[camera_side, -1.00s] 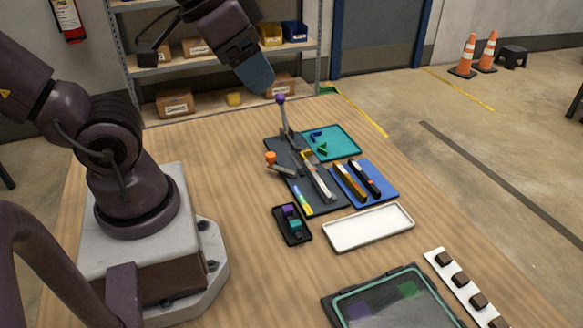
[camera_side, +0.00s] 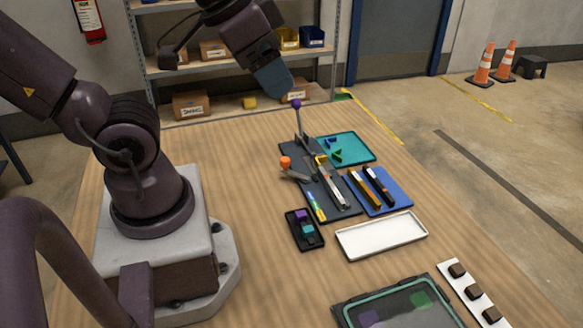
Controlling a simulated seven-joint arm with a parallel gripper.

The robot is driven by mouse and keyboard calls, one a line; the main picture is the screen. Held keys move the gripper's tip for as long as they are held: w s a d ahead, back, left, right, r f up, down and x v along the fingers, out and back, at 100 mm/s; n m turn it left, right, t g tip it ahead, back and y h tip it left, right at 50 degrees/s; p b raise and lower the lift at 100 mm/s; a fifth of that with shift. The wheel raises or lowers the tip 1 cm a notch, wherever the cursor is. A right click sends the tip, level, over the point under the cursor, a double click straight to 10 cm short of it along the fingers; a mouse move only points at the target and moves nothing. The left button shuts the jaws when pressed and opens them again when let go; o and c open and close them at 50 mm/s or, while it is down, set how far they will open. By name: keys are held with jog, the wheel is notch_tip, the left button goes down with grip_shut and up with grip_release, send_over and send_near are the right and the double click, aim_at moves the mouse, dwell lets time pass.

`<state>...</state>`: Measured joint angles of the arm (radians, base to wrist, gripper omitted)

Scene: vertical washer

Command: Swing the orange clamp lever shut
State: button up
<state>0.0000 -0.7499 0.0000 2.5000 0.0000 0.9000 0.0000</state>
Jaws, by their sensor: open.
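The orange clamp lever (camera_side: 286,162) has an orange knob on a short grey arm. The knob end sticks out to the left of the dark fixture plate (camera_side: 342,207), and the arm reaches toward the plate's middle. A second, upright lever with a purple knob (camera_side: 296,104) rises from the plate's far end. My gripper (camera_side: 280,92) has blue fingers, is open and seems empty. In the picture it hangs just above and left of the purple knob, well above the orange lever and apart from it. The fingers overlap from this side, so the gap is hidden.
A teal tray (camera_side: 362,148) and a blue tray (camera_side: 393,203) with bars lie right of the plate. A small black tray (camera_side: 292,233) and a white tray (camera_side: 382,236) sit nearer. A glass-topped box (camera_side: 398,307) is in front. The table left of the lever is bare.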

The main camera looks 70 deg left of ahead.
jog(key=shift+a, duration=0.1)
jog(key=shift+c, duration=0.9)
jog(key=n+g, duration=0.6)
jog(key=n, duration=0.5)
send_over(285, 159)
notch_tip(285, 159, down, 18)
notch_tip(285, 159, down, 13)
grip_shut()
